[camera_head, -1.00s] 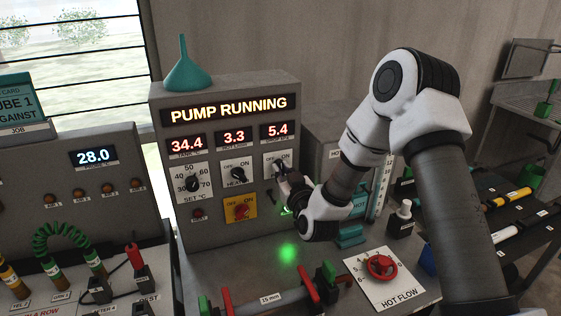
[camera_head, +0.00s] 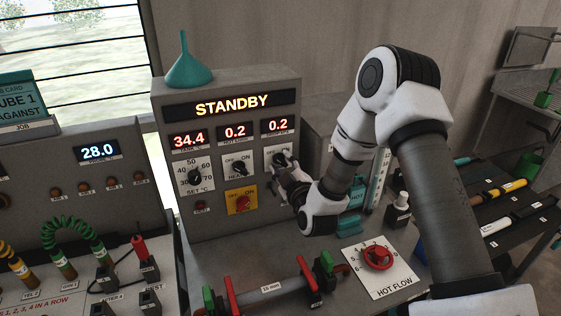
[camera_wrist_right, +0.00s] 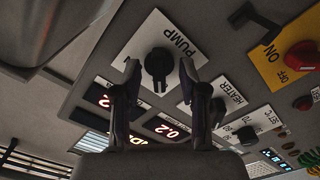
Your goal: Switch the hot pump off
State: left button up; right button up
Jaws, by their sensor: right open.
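The control panel (camera_head: 225,130) shows STANDBY on its display (camera_head: 245,104), with readouts of 34.4, 0.2 and 0.2. The black pump knob (camera_head: 279,158) is on the panel's right plate. The wrist view shows that knob (camera_wrist_right: 158,68) on the white plate marked PUMP (camera_wrist_right: 181,44). My right gripper (camera_head: 284,168) is at the pump knob in the head view, partly covering its plate. In the wrist view my right gripper (camera_wrist_right: 159,76) has its fingers apart, one on each side of the knob; whether they touch it I cannot tell. My left gripper is not in view.
The heater knob (camera_head: 239,168) and a yellow plate with a red switch (camera_head: 241,203) are close by. A teal funnel (camera_head: 187,66) stands on top. Below are a pipe section (camera_head: 268,291) and the red hot flow valve (camera_head: 377,257).

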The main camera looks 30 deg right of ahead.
jog(key=v, duration=0.6)
jog(key=shift+s, duration=0.4)
